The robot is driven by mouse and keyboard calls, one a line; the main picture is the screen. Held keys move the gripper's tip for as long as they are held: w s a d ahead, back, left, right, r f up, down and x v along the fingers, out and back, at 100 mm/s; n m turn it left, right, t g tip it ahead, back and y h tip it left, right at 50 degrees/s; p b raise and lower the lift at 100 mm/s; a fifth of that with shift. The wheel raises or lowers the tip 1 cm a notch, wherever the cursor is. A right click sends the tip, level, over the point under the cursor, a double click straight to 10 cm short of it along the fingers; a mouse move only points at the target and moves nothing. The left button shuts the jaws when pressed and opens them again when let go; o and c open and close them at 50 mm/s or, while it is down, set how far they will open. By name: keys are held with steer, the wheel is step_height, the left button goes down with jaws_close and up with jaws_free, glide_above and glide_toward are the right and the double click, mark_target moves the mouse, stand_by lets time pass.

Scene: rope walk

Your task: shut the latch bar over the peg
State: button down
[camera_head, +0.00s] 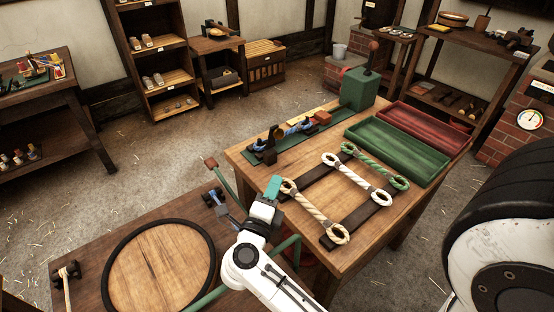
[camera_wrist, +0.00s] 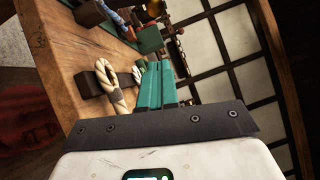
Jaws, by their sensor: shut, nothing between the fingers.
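My gripper (camera_head: 273,187) has teal fingers, shut and empty, over the near left edge of the rope table; its fingers also show in the wrist view (camera_wrist: 155,87). A green strip (camera_head: 286,143) on that table carries a dark fitting (camera_head: 266,151), blue pieces (camera_head: 299,127) and a red-brown block (camera_head: 322,117). I cannot tell surely which part is the latch bar or the peg.
Several roped pieces with looped ends, one being a cream rope (camera_head: 314,212), lie on dark rails right of my gripper. A green tray (camera_head: 397,151) and a red tray (camera_head: 428,128) stand beyond. A lower table (camera_head: 80,251) bears a black-rimmed disc (camera_head: 158,268).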

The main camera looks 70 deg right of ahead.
steer(key=w+d+r+p, duration=0.2)
steer(key=w+d, duration=0.1)
steer(key=d, duration=0.9)
steer(key=shift+w+d+r, duration=0.1)
steer(key=shift+r, duration=0.05)
